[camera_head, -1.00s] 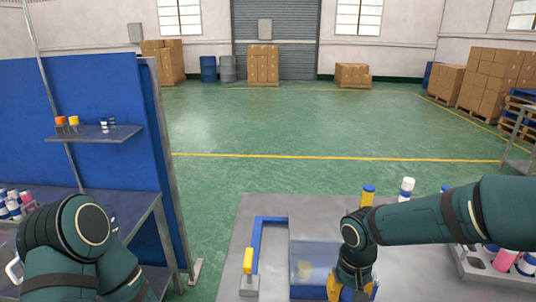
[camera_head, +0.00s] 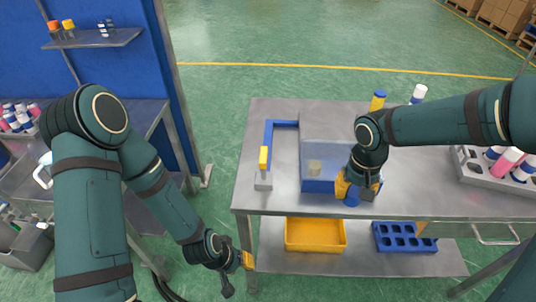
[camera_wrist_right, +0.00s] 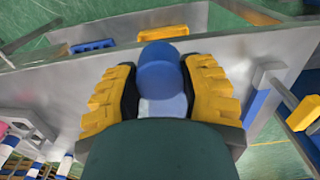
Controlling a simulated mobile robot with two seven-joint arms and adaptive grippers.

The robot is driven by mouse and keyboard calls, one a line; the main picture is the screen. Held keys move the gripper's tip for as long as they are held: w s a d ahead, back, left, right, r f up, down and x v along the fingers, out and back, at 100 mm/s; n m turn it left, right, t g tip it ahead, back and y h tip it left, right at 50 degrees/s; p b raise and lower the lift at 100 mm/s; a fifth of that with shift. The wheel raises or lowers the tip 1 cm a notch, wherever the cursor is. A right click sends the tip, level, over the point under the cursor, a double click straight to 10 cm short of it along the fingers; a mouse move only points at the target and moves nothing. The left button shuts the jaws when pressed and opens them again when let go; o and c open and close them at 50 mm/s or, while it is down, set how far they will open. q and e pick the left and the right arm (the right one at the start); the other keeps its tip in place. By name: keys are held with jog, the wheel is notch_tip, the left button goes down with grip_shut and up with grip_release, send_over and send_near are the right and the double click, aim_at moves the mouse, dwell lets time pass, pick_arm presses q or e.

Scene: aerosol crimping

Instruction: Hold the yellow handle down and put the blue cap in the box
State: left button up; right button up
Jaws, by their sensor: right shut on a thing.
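My right gripper (camera_head: 358,190) is shut on the blue cap (camera_wrist_right: 162,68), with yellow fingers on both sides of it. The cap also shows in the head view (camera_head: 352,198), at the front edge of the steel table. A pale part shows below it between the fingers; I cannot tell what it is. The yellow handle (camera_head: 264,158) stands upright on a grey post left of a clear-walled enclosure with a blue base (camera_head: 318,185). My left gripper (camera_head: 237,272) hangs low, left of the table and apart from the handle; its opening is unclear. A yellow box (camera_head: 315,248) sits on the lower shelf.
A blue rack with holes (camera_head: 404,238) is on the lower shelf, right of the yellow box. A grey tray of cans (camera_head: 478,180) stands at the table's right. Two capped cans stand behind my right arm. A blue-walled bench (camera_head: 150,112) is at the left.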

jog(key=w+p, duration=0.1)
jog(key=w, duration=0.5)
jog(key=w+p, duration=0.2)
jog(key=w, duration=0.4)
jog(key=w+p, duration=0.1)
jog(key=w, duration=0.4)
jog(key=shift+w+d+f+p, duration=0.3)
jog(key=shift+w+f, duration=0.05)
jog(key=shift+w, duration=0.05)
jog(key=shift+w+d+f, duration=0.1)
jog(key=shift+w, duration=0.25)
